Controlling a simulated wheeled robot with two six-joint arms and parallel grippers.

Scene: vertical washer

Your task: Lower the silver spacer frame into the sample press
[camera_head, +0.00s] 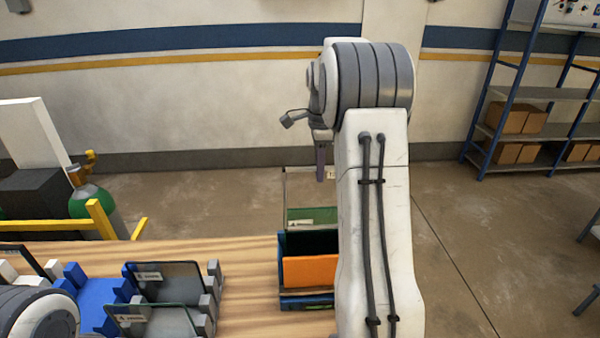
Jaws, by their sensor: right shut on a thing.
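My right arm hides the right side of both. My left gripper is out of view; only part of my left arm shows at lower left.
A grey rack (213,283) with two dark-edged, labelled glass plates (165,282) stands left of the press, beside a blue holder (95,296). A green gas cylinder (88,200) and yellow rail are beyond the table's left. Bare table lies between rack and press.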

